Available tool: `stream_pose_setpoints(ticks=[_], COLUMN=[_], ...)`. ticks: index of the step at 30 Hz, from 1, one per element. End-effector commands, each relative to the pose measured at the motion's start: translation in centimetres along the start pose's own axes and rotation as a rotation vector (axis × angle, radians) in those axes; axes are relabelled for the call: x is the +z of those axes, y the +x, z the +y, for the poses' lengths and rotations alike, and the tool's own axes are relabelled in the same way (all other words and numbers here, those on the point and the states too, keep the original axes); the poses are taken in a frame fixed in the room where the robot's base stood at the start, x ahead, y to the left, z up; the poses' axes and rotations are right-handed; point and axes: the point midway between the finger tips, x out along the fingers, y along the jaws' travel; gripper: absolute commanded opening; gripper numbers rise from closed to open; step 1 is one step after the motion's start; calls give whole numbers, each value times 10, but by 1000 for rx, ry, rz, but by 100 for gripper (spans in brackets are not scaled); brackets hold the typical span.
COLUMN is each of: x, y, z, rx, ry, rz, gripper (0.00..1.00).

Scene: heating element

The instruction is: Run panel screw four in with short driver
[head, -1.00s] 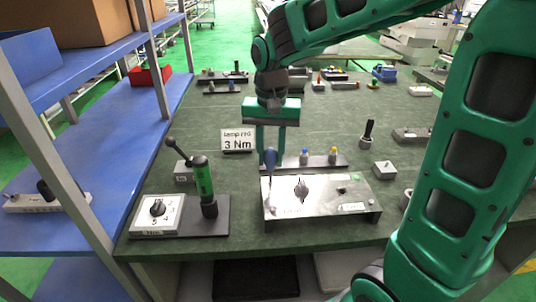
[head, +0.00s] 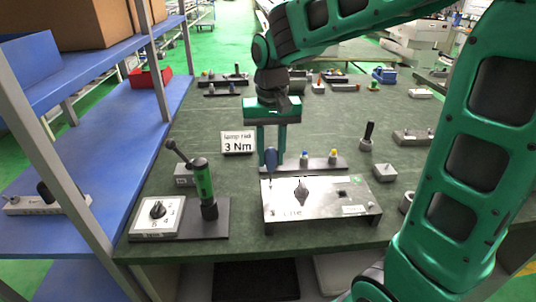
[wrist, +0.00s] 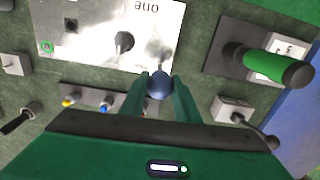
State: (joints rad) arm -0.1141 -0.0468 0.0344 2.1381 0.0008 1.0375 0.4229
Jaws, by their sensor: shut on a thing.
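My gripper (head: 271,152) is shut on the short driver (head: 270,160), which has a blue handle and hangs upright. The driver is over the left back edge of the metal panel (head: 320,207). In the wrist view, the driver's round blue top (wrist: 159,85) sits between my fingers (wrist: 158,98). The driver's thin shaft points at the panel's edge beside a small screw-like spot (wrist: 161,62). Whether the tip touches a screw is too small to tell.
Behind the panel a dark rack (head: 318,163) holds blue and yellow-topped pieces. A green-handled tool (head: 203,180) stands on a base at left, by a white dial box (head: 157,215). A "3 Nm" sign (head: 238,142) stands behind. A black-handled piece (head: 367,135) is right.

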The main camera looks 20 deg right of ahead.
Motion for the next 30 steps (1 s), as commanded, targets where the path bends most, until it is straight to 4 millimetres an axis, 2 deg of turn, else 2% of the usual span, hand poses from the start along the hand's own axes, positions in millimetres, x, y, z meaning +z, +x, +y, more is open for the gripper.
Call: stream_pose_setpoints(ticks=[5, 16, 24, 30], x=[0, 0, 0, 0], y=[0, 0, 0, 0], z=[0, 0, 0, 0], rx=[0, 0, 0, 0], ry=[-122, -166, -425, -486], rz=[0, 0, 0, 0], gripper=[5, 5, 5, 5])
